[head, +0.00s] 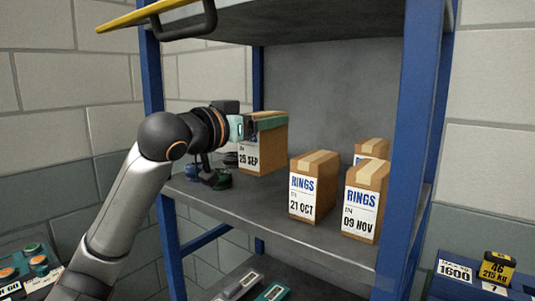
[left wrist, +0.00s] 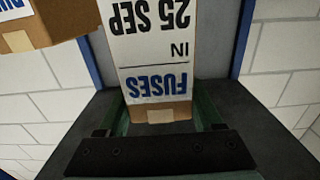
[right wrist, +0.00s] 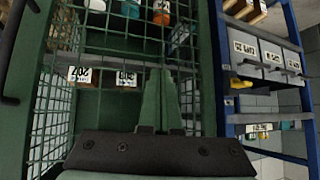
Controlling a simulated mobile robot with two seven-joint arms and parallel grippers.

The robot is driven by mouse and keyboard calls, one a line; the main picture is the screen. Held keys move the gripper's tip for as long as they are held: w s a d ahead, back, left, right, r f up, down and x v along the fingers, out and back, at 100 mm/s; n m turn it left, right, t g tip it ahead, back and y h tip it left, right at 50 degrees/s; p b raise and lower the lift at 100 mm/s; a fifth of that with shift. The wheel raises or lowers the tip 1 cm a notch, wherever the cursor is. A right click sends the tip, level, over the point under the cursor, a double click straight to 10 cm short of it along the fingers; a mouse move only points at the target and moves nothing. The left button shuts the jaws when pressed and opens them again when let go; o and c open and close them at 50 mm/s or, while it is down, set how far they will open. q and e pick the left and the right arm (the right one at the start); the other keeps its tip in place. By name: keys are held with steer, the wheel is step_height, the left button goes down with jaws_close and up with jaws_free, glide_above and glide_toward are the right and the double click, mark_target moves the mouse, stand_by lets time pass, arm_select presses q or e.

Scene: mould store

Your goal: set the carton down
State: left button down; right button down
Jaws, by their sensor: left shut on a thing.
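The carton (head: 262,158) is brown with a white label reading 25 SEP, and it is at the left part of the grey shelf (head: 250,205). My left gripper (head: 264,122) is shut on it near its top. In the left wrist view the carton (left wrist: 155,60) appears upside down, labelled FUSES, between the two green fingers (left wrist: 162,112). I cannot tell whether its base touches the shelf. My right gripper (right wrist: 160,100) is away from the shelf, its fingers together and empty, facing a green wire-mesh cage.
RINGS cartons dated 21 OCT (head: 314,187) and 09 NOV (head: 364,201) stand to the right, with another carton (head: 371,149) behind. Small dark items (head: 214,178) lie left of the held carton. Blue posts (head: 405,130) flank the shelf. Bare shelf shows between the held carton and 21 OCT.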

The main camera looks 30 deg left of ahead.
mark_target(266, 150)
arm_select(q)
steer(key=w+f, duration=0.1)
steer(key=w+a+f, duration=0.1)
steer(key=f, duration=0.1)
steer(key=shift+w+a+f, duration=0.1)
steer(key=shift+w+f, duration=0.05)
steer(key=shift+w, duration=0.1)
steer(key=f, duration=0.1)
steer(key=f+b, duration=0.1)
steer(key=f, duration=0.1)
steer(key=shift+w+a+f, duration=0.1)
steer(key=shift+w+f, duration=0.1)
steer(key=shift+f, duration=0.05)
steer(key=shift+c, duration=0.2)
jaws_free()
steer(key=shift+f, duration=0.1)
